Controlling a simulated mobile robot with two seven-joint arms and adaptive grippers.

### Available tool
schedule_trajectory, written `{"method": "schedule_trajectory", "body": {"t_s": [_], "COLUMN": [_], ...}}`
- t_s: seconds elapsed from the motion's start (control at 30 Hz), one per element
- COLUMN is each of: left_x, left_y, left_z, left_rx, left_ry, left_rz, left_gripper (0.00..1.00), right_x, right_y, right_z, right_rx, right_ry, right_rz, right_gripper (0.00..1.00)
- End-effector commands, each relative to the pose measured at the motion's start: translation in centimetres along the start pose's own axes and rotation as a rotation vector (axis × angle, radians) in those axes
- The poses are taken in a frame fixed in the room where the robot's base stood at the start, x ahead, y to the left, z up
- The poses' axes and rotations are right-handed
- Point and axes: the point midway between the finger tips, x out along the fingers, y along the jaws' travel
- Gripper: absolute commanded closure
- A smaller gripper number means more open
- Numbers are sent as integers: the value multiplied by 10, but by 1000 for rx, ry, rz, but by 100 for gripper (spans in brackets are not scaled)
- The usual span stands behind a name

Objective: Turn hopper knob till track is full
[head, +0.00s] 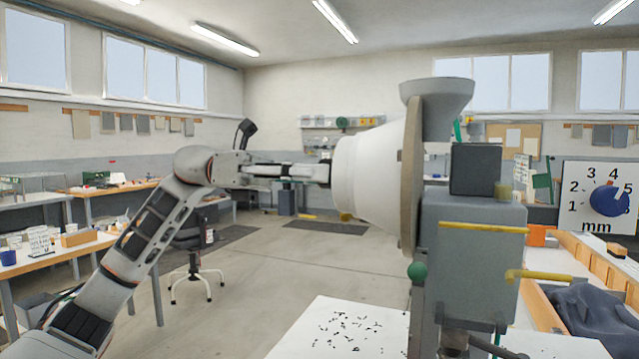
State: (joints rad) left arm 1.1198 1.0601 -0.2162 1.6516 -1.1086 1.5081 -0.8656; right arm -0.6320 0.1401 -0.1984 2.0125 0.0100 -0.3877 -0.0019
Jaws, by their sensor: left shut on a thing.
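The eyelet press (470,265) stands right of centre as a grey machine body. A grey funnel-shaped hopper (437,92) is on top. My left gripper (322,173) reaches in from the left, level, with its fingers shut at the drum's narrow left end, where the hopper knob is. The knob itself is mostly hidden by the fingers. I cannot make out the track or any eyelets in it. My right gripper is out of view.
A white surface with small dark bits (345,328) lies below the drum. A dial plate with a blue knob (609,198) and a wooden tray with dark cloth (595,315) are at right. The floor at left is open around a stool (195,270).

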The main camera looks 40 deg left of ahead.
Motion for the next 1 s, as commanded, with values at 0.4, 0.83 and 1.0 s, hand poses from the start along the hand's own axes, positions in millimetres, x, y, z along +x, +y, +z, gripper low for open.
{"method": "schedule_trajectory", "body": {"t_s": [0.4,0.83,1.0], "left_x": [0,0,0], "left_y": [3,3,3], "left_z": [-2,-1,-1], "left_rx": [393,775,883], "left_ry": [14,27,31], "left_rz": [1,4,4], "left_gripper": [90,90,90], "right_x": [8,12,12], "right_y": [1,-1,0], "right_z": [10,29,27], "right_rx": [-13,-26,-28], "right_ry": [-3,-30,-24], "right_rz": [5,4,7], "right_gripper": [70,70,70]}}
